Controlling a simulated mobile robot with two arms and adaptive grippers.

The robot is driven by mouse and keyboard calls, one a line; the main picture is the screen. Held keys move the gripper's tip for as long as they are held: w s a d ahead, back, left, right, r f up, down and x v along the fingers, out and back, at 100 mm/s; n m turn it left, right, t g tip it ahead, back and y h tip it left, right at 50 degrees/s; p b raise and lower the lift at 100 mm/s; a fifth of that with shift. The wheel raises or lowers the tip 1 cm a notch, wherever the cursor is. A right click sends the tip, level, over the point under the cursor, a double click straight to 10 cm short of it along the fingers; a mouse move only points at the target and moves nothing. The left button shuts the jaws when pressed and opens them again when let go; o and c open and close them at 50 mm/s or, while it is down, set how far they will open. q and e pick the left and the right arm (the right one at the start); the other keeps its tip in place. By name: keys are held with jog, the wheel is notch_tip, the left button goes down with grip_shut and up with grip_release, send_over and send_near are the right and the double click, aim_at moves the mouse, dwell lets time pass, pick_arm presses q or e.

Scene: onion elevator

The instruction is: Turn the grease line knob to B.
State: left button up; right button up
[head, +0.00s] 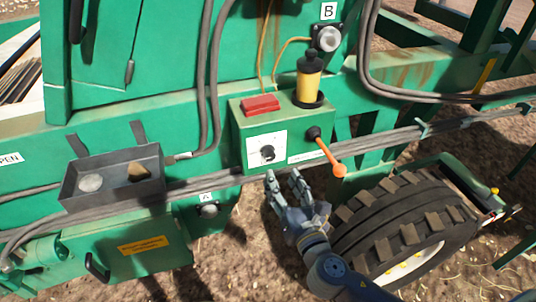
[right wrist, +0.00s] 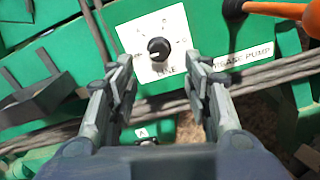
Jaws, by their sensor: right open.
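The grease line knob (head: 267,153) is a small black knob on a white dial plate on the front of a green box. It also shows in the right wrist view (right wrist: 158,49), where its white mark points left. The letters around it are too small to read surely. My right gripper (head: 282,175) is just below the knob in the head view. In the right wrist view its two fingers (right wrist: 164,75) are apart and empty, with the knob beyond them and between their lines. The fingers do not appear to touch it. My left gripper is not in view.
An orange-handled lever (head: 328,153) sticks out right of the dial. A yellow reservoir (head: 308,78) and red block (head: 260,104) top the green box (head: 236,130). A grey tray (head: 113,177) is at left, a tire (head: 405,220) at lower right. Cables run below the dial.

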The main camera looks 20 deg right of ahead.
aim_at(271, 158)
jog(key=w, duration=0.2)
jog(key=w+p, duration=0.1)
jog(key=w, duration=0.2)
jog(key=w+p, duration=0.1)
jog(key=w, duration=0.1)
jog(key=shift+w+a, duration=0.3)
jog(key=shift+w, duration=0.7)
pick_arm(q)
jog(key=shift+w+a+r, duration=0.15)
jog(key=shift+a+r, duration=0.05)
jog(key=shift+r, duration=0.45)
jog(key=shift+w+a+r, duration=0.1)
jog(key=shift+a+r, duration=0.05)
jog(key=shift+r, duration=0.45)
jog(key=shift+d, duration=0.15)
pick_arm(e)
jog(key=shift+w, duration=0.1)
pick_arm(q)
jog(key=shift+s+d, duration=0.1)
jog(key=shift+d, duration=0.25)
pick_arm(e)
jog(key=c, duration=1.1)
